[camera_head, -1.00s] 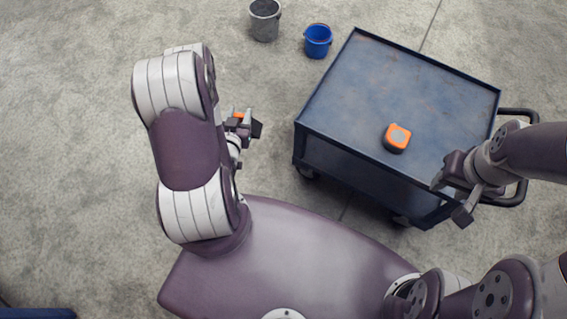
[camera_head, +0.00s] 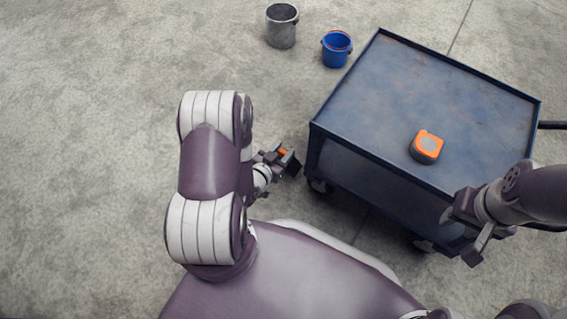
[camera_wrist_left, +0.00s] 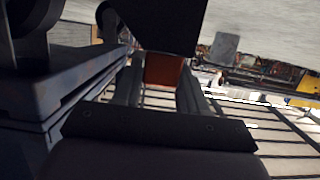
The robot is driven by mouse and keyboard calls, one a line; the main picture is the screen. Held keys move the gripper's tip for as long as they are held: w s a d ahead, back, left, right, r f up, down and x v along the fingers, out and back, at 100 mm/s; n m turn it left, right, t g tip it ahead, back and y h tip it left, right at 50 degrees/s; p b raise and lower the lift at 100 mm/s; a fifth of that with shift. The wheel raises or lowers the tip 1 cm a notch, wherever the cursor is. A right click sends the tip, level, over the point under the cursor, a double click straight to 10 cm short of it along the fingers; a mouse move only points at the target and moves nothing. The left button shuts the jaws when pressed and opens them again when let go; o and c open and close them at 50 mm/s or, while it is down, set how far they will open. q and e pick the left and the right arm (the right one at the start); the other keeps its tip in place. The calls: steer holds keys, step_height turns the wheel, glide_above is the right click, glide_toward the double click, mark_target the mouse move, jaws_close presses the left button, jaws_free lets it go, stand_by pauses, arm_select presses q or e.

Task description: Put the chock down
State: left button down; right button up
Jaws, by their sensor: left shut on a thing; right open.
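My left gripper (camera_head: 279,160) is shut on the chock (camera_head: 293,163), a small dark block with an orange part. It holds the chock beside the left side of the blue cart, clear of its top in the picture. In the left wrist view the chock (camera_wrist_left: 163,70) shows as an orange-brown face between the two fingers, with a dark part above it. Part of the chock is hidden by the fingers. My right gripper (camera_head: 463,234) is open and empty at the cart's front right edge.
The blue cart (camera_head: 400,92) has a raised rim and a mostly bare top. An orange and grey tape measure (camera_head: 426,147) lies on it. A grey bucket (camera_head: 282,27) and a blue bucket (camera_head: 336,50) stand on the floor behind. The concrete floor at left is clear.

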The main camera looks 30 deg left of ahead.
mark_target(293, 168)
arm_select(q)
steer(key=shift+w+f+b, duration=0.2)
steer(key=shift+f+b, duration=0.1)
steer(key=shift+f, duration=0.15)
step_height(293, 168, down, 4)
steer(key=b, duration=0.3)
steer(key=shift+r, duration=0.45)
steer(key=shift+f, duration=0.15)
